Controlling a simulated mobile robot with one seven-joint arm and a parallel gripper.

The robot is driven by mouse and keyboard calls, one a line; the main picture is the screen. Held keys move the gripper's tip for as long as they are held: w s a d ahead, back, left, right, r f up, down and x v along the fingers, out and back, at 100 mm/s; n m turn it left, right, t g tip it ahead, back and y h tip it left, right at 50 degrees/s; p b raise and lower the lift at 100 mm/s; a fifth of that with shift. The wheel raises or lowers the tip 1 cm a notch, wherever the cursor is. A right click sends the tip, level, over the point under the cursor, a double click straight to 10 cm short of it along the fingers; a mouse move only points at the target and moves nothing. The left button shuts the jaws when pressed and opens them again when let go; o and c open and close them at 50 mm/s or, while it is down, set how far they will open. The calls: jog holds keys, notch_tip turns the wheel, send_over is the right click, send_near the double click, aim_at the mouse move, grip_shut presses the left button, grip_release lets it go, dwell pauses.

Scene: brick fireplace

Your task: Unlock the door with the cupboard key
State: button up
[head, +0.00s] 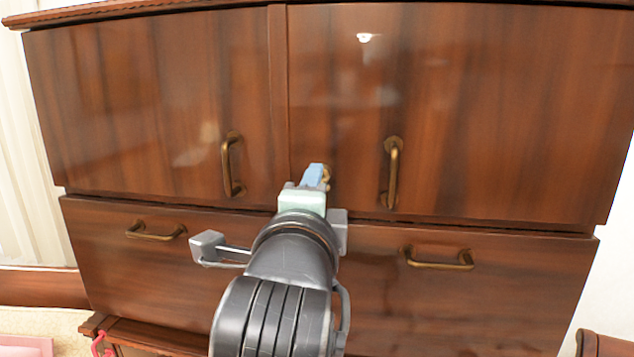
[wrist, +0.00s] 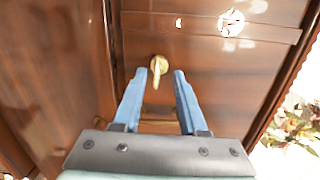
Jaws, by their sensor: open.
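The wooden cupboard (head: 480,90) fills the head view, with two upper doors that look shut. The small gold key (wrist: 158,65) sits at the face of a door in the wrist view, its bow sticking out. In the head view a bit of gold (head: 327,174) shows just right of my fingertips, low on the right door near the middle post. My gripper (wrist: 160,74) is open, with one blue finger on each side of the key and a gap to both. In the head view my gripper (head: 315,172) hides most of the key.
Brass handles stick out on the left door (head: 230,165) and right door (head: 392,172). Below are drawers with brass pulls (head: 155,231) (head: 438,259). A pink object (head: 25,346) lies at lower left. A wooden piece (head: 603,345) stands at lower right.

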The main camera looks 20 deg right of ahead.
jog(key=b+v, duration=0.3)
jog(key=v, duration=0.9)
jog(key=s+a+r+n+t+y, duration=0.2)
jog(key=a+r+n+t+y, duration=0.2)
jog(key=n, duration=0.8)
jog(key=s+a+r+n+t+y+p, duration=0.1)
jog(key=s+a+r+n+t+y, duration=0.1)
jog(key=a+r+n+t+y, duration=0.2)
jog(key=a+r+n+t, duration=0.3)
jog(key=a+r+n, duration=0.1)
jog(key=r+n, duration=0.3)
jog(key=shift+a+n+y+p, duration=0.15)
jog(key=shift+n+y+p, duration=0.2)
jog(key=shift+n, duration=0.35)
jog(key=shift+s, duration=0.1)
